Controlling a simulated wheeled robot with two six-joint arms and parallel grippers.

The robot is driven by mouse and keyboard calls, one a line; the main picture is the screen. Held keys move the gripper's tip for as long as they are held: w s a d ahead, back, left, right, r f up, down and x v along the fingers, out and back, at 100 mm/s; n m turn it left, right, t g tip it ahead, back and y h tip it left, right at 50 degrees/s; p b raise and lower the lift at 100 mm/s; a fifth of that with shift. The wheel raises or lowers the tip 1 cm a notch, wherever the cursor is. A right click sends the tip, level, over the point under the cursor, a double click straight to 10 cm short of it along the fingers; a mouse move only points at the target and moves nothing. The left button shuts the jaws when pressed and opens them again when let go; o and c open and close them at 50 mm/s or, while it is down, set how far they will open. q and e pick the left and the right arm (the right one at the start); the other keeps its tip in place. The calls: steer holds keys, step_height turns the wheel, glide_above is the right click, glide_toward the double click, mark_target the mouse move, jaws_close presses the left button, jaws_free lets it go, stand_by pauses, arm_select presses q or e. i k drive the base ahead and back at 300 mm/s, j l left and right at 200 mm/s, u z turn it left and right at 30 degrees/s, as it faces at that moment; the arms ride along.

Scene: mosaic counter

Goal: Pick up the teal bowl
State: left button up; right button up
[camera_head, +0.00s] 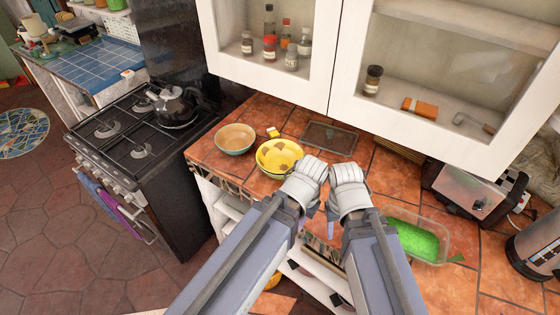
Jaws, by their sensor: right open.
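The teal bowl (234,140) stands upright on the tiled counter, left of the yellow bowl. Its outside is teal and its inside is tan, and it looks empty. My two arms reach in from the bottom, with their wrists close together right of both bowls. My right gripper (331,225) is open, below its wrist, partly hidden, and apart from the teal bowl. My left gripper is mostly hidden behind its own wrist and arm, so its jaws cannot be made out. Neither gripper touches the teal bowl.
A yellow bowl (279,156) with brown patches stands between the teal bowl and my wrists. A small yellow block (273,132) and a dark tray (329,139) lie behind. A clear container with green contents (415,239) is at right. Cabinets (330,105) overhang the counter; the stove (135,150) is left.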

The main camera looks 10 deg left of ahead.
mark_target(236, 139)
steer(key=j, duration=1.9)
steer(key=i+z, duration=0.05)
